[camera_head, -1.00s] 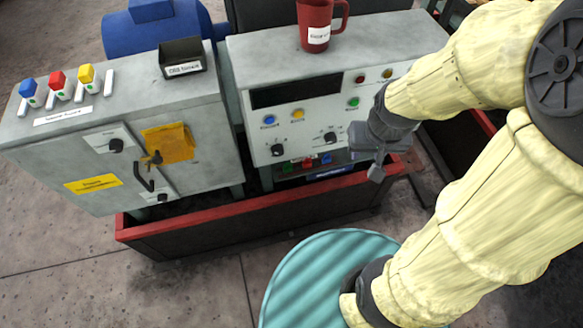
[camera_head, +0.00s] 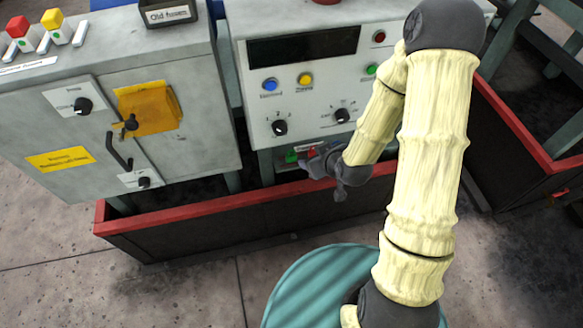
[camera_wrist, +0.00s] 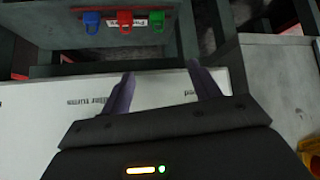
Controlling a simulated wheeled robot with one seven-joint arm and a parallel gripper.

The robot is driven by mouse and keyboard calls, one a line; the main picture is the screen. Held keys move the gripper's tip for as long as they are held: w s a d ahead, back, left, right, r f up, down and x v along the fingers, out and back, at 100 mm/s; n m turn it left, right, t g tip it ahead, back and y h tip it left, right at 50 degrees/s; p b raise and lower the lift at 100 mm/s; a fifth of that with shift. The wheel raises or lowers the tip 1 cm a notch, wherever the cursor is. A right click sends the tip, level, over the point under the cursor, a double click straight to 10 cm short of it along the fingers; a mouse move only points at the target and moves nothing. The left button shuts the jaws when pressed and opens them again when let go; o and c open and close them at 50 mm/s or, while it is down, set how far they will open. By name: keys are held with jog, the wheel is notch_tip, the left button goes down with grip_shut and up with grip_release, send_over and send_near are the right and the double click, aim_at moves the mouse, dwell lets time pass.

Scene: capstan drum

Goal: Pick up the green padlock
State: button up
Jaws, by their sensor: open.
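The green padlock (camera_head: 291,156) hangs under the front of the grey control panel in the head view. In the wrist view the green padlock (camera_wrist: 157,23) hangs at the right end of a row, beside the red padlock (camera_wrist: 125,20) and the blue padlock (camera_wrist: 92,22). My gripper (camera_wrist: 160,85) is open and empty in the wrist view, its two fingers apart and below the row in the picture. In the head view my gripper (camera_head: 312,166) is just right of the green padlock and hides part of the row. I cannot tell whether it touches anything.
The grey control panel (camera_head: 376,91) with knobs and buttons stands above the padlocks. A red-rimmed trough (camera_head: 221,204) runs below it. A grey cabinet (camera_head: 60,118) with a yellow cover (camera_head: 152,112) stands to the left.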

aim_at(290, 158)
jog(key=a+f+m+t+b, duration=0.1)
jog(key=a+f+t+b, duration=0.1)
jog(key=f+t+b, duration=0.2)
jog(key=a+f+m+t+b, duration=0.1)
jog(key=f+m+t+b, duration=0.1)
jog(key=f+b, duration=0.8)
notch_tip(290, 158, down, 4)
jog(key=shift+s+a+r+m+t, duration=0.1)
jog(key=shift+s+a+m+t, duration=0.25)
jog(key=shift+t, duration=0.55)
jog(key=shift+w+a, duration=0.1)
jog(key=b+x, duration=0.3)
jog(key=x, duration=0.9)
